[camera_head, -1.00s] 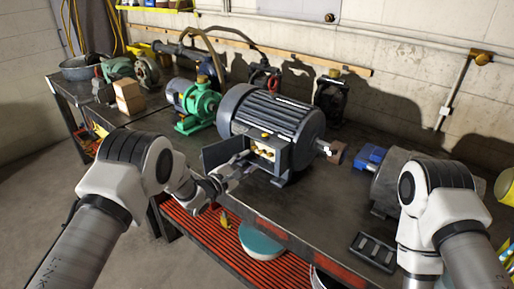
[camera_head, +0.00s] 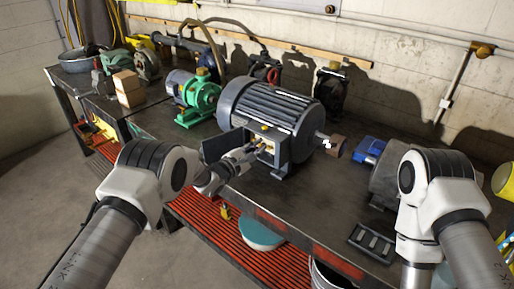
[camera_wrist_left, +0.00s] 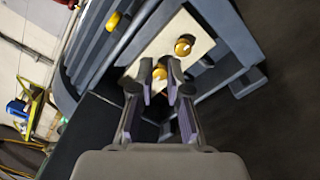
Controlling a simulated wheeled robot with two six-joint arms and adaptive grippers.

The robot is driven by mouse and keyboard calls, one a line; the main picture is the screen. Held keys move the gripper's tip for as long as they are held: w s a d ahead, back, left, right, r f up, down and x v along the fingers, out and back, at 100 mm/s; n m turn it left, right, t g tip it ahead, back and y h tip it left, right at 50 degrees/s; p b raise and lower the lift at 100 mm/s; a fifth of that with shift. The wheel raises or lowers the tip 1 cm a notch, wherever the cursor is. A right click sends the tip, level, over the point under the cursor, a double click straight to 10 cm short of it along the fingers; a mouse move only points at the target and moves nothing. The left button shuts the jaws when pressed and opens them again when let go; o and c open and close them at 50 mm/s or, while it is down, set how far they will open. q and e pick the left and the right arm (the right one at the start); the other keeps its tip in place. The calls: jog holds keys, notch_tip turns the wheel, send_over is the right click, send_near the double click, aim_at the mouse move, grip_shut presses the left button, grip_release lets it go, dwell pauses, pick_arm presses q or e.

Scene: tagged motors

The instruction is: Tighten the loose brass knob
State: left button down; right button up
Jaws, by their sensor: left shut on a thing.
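A large dark grey motor (camera_head: 268,108) stands on the bench with its terminal box (camera_head: 290,151) facing me and a dark cover (camera_head: 220,146) swung out at its left. My left gripper (camera_head: 254,150) reaches the box opening from the left. In the left wrist view its fingers (camera_wrist_left: 162,84) are shut on a brass knob (camera_wrist_left: 160,73) on a pale panel (camera_wrist_left: 165,45). A second brass knob (camera_wrist_left: 183,46) sits apart on that panel. The left gripper hides part of the box in the head view. My right gripper is outside the view.
A green pump (camera_head: 199,93) and a cardboard box (camera_head: 127,88) stand to the left. A blue vise (camera_head: 369,150) and a black slotted part (camera_head: 372,243) lie to the right. An orange slatted shelf (camera_head: 205,224) runs below the bench edge.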

pick_arm(q)
jog(key=shift+f, duration=0.1)
jog(key=shift+m+b, duration=2.7)
jog(key=shift+m, duration=0.8)
jog(key=c, duration=1.1)
grip_release()
jog(key=shift+c, duration=0.2)
jog(key=v, duration=1.2)
